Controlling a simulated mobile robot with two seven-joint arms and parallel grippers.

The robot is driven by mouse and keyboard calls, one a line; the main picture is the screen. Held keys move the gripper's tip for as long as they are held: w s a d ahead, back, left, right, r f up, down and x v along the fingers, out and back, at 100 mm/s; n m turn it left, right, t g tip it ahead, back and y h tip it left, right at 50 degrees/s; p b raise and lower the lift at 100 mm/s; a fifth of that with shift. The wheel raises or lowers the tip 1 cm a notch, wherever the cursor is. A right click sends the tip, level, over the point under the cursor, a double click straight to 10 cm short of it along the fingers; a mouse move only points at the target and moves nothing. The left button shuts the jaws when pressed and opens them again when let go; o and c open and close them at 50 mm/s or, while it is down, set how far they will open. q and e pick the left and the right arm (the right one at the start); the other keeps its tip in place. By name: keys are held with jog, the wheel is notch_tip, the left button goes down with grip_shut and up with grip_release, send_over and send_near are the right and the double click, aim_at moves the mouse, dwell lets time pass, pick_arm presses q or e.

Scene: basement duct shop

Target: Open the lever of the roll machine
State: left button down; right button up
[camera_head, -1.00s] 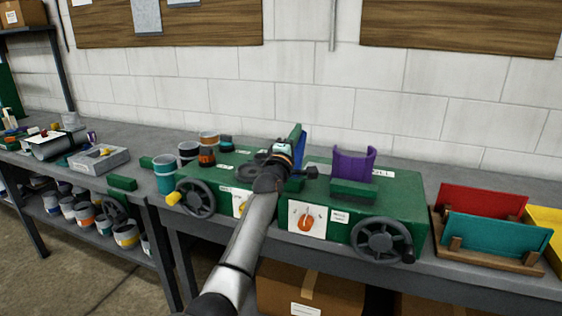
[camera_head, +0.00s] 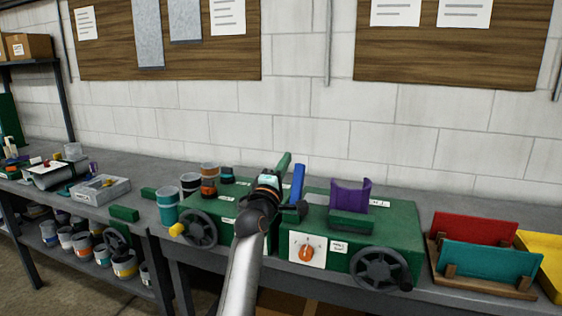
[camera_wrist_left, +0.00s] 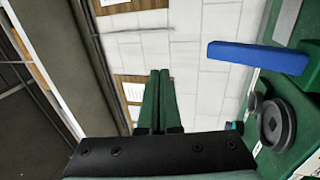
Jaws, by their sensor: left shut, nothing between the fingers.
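The green roll machine (camera_head: 385,235) stands on the grey bench, with an orange dial on a white plate and a black handwheel on its front. A blue lever (camera_head: 298,182) stands upright on it; it also shows in the left wrist view as a blue bar (camera_wrist_left: 255,57) at the upper right. My left gripper (camera_head: 285,160) is just left of the lever in the head view, its green fingers pointing up. In the left wrist view the fingers (camera_wrist_left: 160,75) lie together, empty, apart from the lever. My arm hides part of the machine. My right gripper is out of view.
A curved purple sheet (camera_head: 350,195) sits on the machine's right half. Cups (camera_head: 168,207) stand at its left, near a handwheel (camera_head: 198,229) with a yellow knob. A wooden rack (camera_head: 485,283) with red and teal sheets is to the right. The space above the bench is open.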

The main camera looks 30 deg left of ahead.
pick_arm(q)
jog(key=s, duration=0.1)
jog(key=s+r, duration=0.1)
jog(key=shift+s+d, duration=0.3)
jog(key=shift+s, duration=0.05)
dwell(0.4)
jog(key=s+d+f+m+g+h, duration=0.1)
jog(key=s+d+f+m+g, duration=0.2)
jog(key=f, duration=0.7)
jog(key=s+d+f+m+h, duration=0.25)
jog(key=d+f+m, duration=0.2)
jog(key=f, duration=0.55)
jog(key=s+d+f+m+g+h, duration=0.1)
jog(key=s+d+f+m+g, duration=0.15)
jog(key=f+m, duration=0.45)
jog(key=s+d+f+m+g+h, duration=0.1)
jog(key=s+d+f+m+g, duration=0.2)
jog(key=s+d+f, duration=0.3)
jog(key=s+d+f+m+g+h, duration=0.1)
jog(key=s+d+f+m+g, duration=0.2)
jog(key=s+f, duration=1.4)
jog(key=s+d+m, duration=0.2)
jog(key=s, duration=0.2)
jog(key=shift+d+h, duration=0.35)
jog(key=shift+d, duration=0.05)
jog(key=shift+s, duration=0.1)
